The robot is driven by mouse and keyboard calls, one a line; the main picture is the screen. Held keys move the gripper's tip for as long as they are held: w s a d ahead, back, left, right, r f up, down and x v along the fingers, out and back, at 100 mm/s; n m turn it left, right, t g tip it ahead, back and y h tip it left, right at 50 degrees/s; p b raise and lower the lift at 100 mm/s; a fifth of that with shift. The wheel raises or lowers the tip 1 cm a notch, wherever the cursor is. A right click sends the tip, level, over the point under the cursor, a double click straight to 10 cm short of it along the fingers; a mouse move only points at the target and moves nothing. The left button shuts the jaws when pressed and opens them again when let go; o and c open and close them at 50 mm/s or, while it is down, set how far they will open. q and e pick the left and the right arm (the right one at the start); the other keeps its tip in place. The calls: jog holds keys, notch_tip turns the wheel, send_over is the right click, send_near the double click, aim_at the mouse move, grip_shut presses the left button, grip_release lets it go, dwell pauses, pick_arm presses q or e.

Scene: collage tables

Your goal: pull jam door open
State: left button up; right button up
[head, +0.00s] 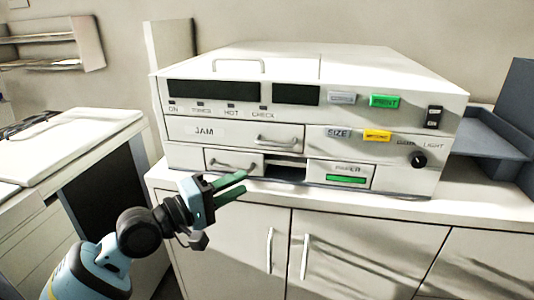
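The jam door (225,141) is a white front panel marked "JAM" on the left half of a large white machine (322,62). It looks flush with the machine's face, and its bar handle (277,144) is on its right side. My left gripper (243,182) is in front of the machine, below the jam door and near the small lower drawer. Its two green fingers are apart with nothing between them, and it does not touch the jam handle. My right gripper is out of view.
Below the jam door are a small drawer with a handle (233,165) and a dark slot (287,173). The machine stands on a white cabinet (365,243) with upright handles. A dark grey tray (490,137) sits at the right. A white table (60,140) stands at the left.

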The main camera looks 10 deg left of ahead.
pick_arm(q)
jog(key=h, duration=0.1)
send_near(270, 145)
jog(key=w, duration=0.1)
jog(key=shift+x, duration=4.2)
jog(key=shift+s+d, duration=0.2)
jog(key=shift+s, duration=0.05)
grip_shut()
